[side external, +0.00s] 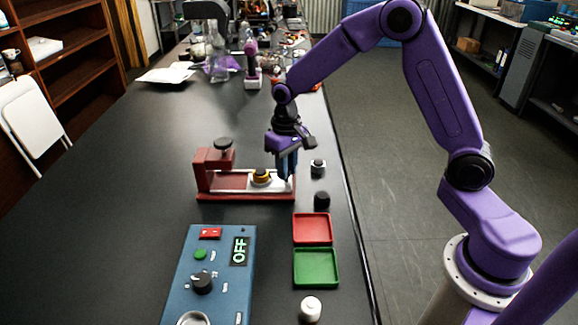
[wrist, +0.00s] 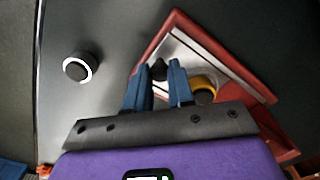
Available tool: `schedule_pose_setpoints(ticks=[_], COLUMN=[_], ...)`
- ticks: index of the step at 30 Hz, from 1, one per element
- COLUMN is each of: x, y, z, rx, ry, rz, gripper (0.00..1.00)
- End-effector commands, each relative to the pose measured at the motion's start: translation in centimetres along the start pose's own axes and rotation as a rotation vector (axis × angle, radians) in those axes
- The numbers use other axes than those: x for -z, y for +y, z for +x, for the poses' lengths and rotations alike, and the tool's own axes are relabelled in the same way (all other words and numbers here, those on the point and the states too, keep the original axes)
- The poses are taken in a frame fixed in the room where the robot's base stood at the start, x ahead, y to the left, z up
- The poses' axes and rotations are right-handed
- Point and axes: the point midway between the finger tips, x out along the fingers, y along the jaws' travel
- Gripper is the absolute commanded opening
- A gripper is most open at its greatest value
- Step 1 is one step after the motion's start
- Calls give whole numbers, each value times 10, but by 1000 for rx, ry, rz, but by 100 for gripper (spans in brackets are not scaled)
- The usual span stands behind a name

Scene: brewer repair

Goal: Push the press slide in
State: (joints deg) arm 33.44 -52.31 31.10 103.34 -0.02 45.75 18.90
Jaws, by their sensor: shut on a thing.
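The press (side external: 205,185) is a low red frame on the black table, with a black knob on top of its raised left end. Its pale metal slide (side external: 282,186) lies in the frame's open right part; the slide's edge also shows in the wrist view (wrist: 190,43). A yellow-ringed part with a dark middle (side external: 261,177) sits on the slide, left of my gripper. My gripper (side external: 286,178) points down at the right end of the press. In the wrist view its blue fingers (wrist: 160,72) are closed around a small black handle (wrist: 158,68), mostly hidden between them.
A black-and-white knob (side external: 318,167) and a black cylinder (side external: 322,200) stand right of the press. A red tray (side external: 329,241), a green tray (side external: 335,284) and a white cylinder (side external: 311,308) lie nearer. A blue control box (side external: 222,270) reads OFF. The table left is clear.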

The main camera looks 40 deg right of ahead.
Motion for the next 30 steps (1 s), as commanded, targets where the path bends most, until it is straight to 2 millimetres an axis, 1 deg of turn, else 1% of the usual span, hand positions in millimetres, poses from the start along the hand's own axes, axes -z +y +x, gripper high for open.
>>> schedule_pose_setpoints(ticks=[1,3,7,11,18,19,20,21,30], x=[7,15,26,30,30,30,30,30,29], y=[-7,-14,-26,-30,-30,-30,-30,-30,-29], z=[0,0,0,-1,-1,-1,-1,-1,-1], rx=[2,2,2,2,2,2,2,2,2], ry=[4,5,6,5,6,6,6,6,4], rz=[-2,-2,-2,0,0,0,0,0,0], gripper=[0,0,0,0,0,26,36,48,48])
